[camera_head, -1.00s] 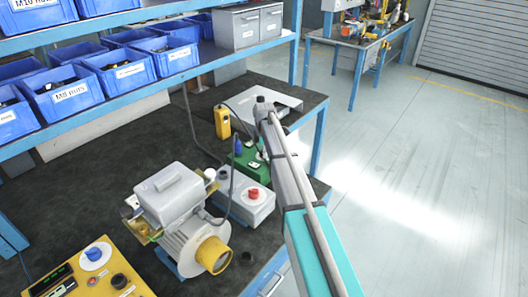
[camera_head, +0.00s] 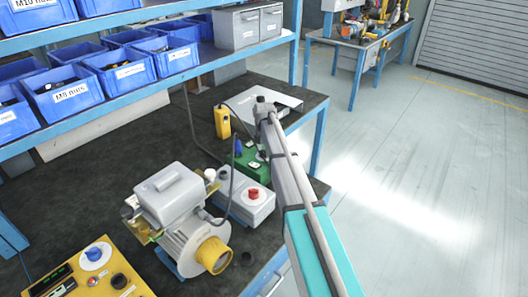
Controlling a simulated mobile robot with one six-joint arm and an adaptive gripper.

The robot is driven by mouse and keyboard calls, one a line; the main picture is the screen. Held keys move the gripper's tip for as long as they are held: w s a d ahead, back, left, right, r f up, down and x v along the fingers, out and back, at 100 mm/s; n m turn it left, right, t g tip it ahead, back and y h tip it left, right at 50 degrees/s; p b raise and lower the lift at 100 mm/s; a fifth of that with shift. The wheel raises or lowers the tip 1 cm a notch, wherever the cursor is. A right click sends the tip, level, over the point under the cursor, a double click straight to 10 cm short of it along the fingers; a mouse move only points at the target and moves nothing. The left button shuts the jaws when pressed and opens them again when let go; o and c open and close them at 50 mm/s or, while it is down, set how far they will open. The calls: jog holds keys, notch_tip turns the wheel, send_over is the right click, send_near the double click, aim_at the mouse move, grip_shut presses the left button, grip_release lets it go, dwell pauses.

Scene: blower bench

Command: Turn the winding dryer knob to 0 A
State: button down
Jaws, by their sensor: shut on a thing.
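The green box (camera_head: 248,163) stands on the bench beside my arm, with a blue upright part (camera_head: 238,147) and a pale panel on top. I take it for the winding dryer, but its label is too small to read. My gripper (camera_head: 263,154) shows only as a small dark shape at the right of this box, below the wrist and partly covered by my arm. It is shut at the top of the box. The knob between its fingers is hidden, so its pointer and the scale cannot be read.
A grey box with a red knob (camera_head: 253,193) and the blower motor (camera_head: 195,246) stand in front. A yellow control panel (camera_head: 88,272) is at lower left. A yellow handheld unit (camera_head: 222,122) stands behind. Blue bins (camera_head: 66,94) fill the shelf. Cables cross the bench.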

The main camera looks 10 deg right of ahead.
dwell(0.4)
jog(key=shift+c, duration=1.3)
grip_release()
jog(key=shift+m, duration=0.5)
